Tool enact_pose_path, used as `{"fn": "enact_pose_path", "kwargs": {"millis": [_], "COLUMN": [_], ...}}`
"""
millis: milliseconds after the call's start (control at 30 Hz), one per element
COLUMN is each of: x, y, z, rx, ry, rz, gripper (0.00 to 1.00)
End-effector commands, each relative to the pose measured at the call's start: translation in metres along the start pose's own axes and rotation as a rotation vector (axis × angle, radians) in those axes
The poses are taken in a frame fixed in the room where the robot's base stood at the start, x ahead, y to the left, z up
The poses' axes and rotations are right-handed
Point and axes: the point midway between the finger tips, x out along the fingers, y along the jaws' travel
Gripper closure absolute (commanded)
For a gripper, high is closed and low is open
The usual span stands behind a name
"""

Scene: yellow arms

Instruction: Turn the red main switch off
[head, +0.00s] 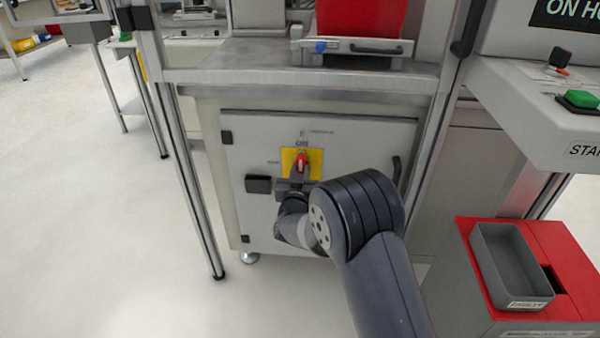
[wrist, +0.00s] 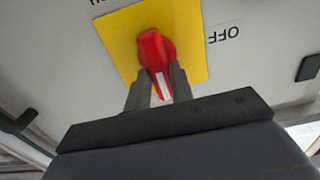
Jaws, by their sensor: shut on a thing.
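The red main switch knob (head: 302,163) sits on a yellow plate (head: 317,160) on the grey cabinet door. It stands roughly upright in the head view, in line with a small label above the plate. In the wrist view the red knob (wrist: 152,50) has a white stripe at its lower end, between the fingers. An upside-down "OFF" mark (wrist: 223,34) is right of the yellow plate (wrist: 187,22) there. My gripper (head: 298,182) reaches the knob from below in the head view. My gripper's fingers (wrist: 160,88) are shut on the knob, one on each side.
A metal post (head: 190,165) stands left of the cabinet. A red box with a grey tray (head: 512,270) is at lower right. Floor at left is clear.

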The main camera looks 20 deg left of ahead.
Motion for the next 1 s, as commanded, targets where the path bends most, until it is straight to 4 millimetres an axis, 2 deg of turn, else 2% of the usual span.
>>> {"fn": "enact_pose_path", "kwargs": {"millis": [367, 1000], "x": [0.0003, 0.0004], "y": [-0.0023, -0.0091], "z": [-0.0013, 0.0017], "rx": [-0.178, -0.776], "ry": [-0.001, -0.001], "rz": [0.001, 0.000], "gripper": [1.00, 1.00]}}
